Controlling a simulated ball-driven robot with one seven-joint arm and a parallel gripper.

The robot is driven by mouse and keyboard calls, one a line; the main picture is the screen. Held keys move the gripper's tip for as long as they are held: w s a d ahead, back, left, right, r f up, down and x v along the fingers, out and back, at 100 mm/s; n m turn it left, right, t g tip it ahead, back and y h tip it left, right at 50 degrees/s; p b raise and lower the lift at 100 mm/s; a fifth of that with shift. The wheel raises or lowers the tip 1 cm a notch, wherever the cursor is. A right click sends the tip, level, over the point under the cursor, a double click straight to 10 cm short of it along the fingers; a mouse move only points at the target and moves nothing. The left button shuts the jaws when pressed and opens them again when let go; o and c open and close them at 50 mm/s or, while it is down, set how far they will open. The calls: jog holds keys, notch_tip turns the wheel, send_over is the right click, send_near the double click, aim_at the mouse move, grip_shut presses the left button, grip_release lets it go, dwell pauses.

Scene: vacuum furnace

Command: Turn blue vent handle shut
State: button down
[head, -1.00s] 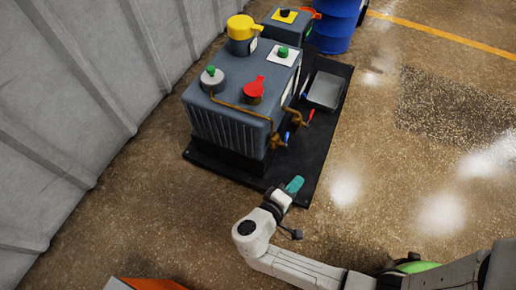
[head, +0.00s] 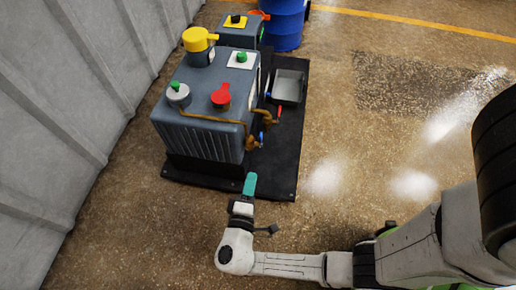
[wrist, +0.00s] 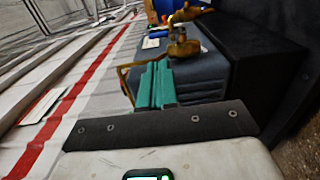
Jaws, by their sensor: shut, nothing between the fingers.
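A small blue handle (head: 262,137) sits by a brass valve (head: 251,143) at the front right corner of the grey machine (head: 203,135). A red handle (head: 279,112) is on the brass fitting just behind it. My gripper (head: 250,184) has teal fingers, shut and empty, in front of the machine and apart from the blue handle. In the wrist view, the shut fingers (wrist: 155,86) point toward the machine, with a brass valve (wrist: 183,42) beyond them.
The machine stands on a black base plate (head: 283,181). A grey tray (head: 288,87) lies on its right side. A blue drum (head: 286,25) stands behind. A ribbed grey wall (head: 60,110) runs along the left. The floor to the right is open.

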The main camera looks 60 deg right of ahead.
aim_at(260, 140)
jog(key=b+x, duration=0.2)
jog(key=x, duration=0.8)
jog(key=shift+d+f+b, duration=0.15)
jog(key=shift+d+b, duration=0.1)
jog(key=shift+b, duration=0.1)
jog(key=shift+w+d, duration=0.3)
jog(key=shift+d, duration=0.2)
jog(key=shift+r, duration=0.2)
